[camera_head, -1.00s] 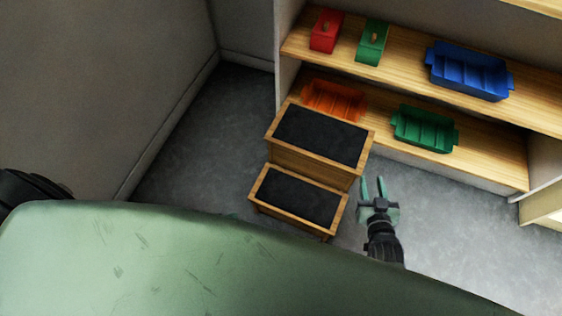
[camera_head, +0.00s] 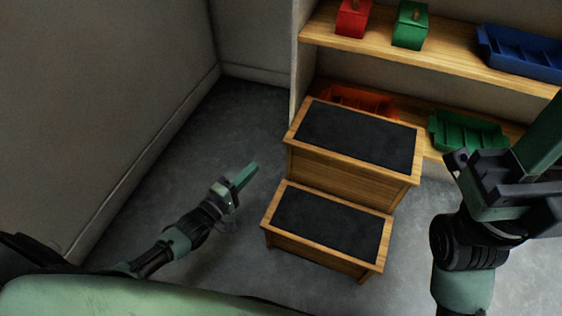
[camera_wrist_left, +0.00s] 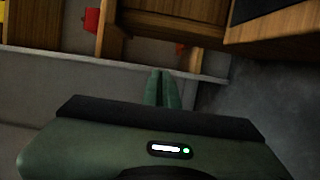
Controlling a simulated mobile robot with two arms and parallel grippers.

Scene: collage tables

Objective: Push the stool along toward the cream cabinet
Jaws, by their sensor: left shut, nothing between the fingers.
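The stool (camera_head: 350,185) is a two-step wooden one with black treads, standing on the grey floor in front of the shelf in the head view. Part of it shows at the upper right of the left wrist view (camera_wrist_left: 275,25). My left gripper (camera_head: 246,174) is shut and empty, to the left of the stool and apart from it; its closed fingers show in the left wrist view (camera_wrist_left: 162,86). My right gripper (camera_head: 535,150) is large at the right edge, right of the stool, its fingertips partly cut off. The cream cabinet is not clearly in view now.
A wooden shelf (camera_head: 440,55) stands behind the stool, with a red box (camera_head: 353,18), a green box (camera_head: 410,26), a blue bin (camera_head: 520,52), an orange bin (camera_head: 355,100) and a green bin (camera_head: 468,132). A grey wall (camera_head: 110,110) runs along the left. Floor between wall and stool is clear.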

